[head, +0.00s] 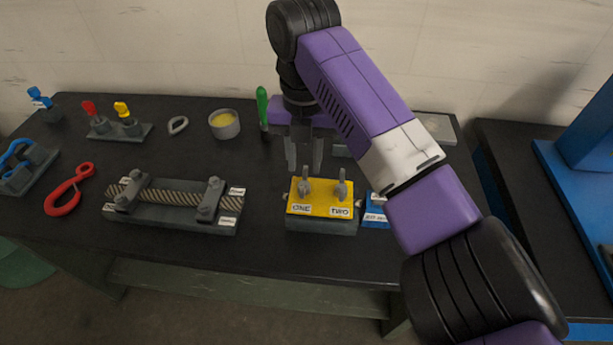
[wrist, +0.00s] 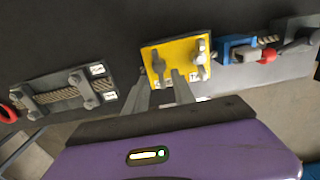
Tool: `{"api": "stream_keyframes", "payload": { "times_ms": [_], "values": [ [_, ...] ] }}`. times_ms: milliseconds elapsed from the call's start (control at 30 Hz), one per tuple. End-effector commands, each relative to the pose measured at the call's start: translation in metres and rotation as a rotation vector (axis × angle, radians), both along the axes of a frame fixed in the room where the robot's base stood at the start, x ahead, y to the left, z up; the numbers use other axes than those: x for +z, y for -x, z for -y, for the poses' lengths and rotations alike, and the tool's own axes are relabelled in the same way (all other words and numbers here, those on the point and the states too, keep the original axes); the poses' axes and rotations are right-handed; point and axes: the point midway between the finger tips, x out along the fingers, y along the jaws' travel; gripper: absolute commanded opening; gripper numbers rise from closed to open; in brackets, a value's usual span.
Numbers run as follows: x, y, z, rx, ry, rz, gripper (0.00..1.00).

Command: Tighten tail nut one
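The yellow-topped block (head: 322,209) stands near the front of the dark table, with labels ONE and TWO on its front edge. Tail nut one (head: 305,188) is the grey winged nut above the ONE label; tail nut two (head: 342,186) is to its right. Both stick up from the yellow plate. My gripper (head: 304,168) is behind and above nut one, fingers pointing down, apart and empty. In the wrist view the open gripper (wrist: 160,78) has its fingertips over the plate's near-left part, around nut one (wrist: 156,64); whether they touch it I cannot tell.
A rope clamp fixture (head: 170,215) stands to the left. A blue block (head: 376,212) sits close on the right. A green-handled tool (head: 262,106) and a cup (head: 224,124) are behind. A red hook (head: 68,190) lies at far left.

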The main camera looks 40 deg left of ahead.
Motion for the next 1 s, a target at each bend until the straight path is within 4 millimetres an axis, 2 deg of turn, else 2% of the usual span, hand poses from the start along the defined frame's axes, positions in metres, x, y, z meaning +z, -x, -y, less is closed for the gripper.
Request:
{"api": "stream_keyframes", "payload": {
  "times_ms": [200,400,733,767,900,1000],
  "values": [
    [-0.034,0.001,0.001,-0.002,0.002,-0.001,0.31],
    [-0.055,0.000,0.001,-0.002,0.001,-0.001,0.31],
    [-0.060,0.000,0.000,-0.002,-0.001,0.002,0.31],
    [-0.060,0.000,0.000,-0.002,-0.001,0.002,0.29],
    [-0.060,0.000,0.000,-0.003,-0.001,0.002,0.01],
    [-0.060,0.000,0.000,-0.003,-0.001,0.002,0.00]
  ]
}}
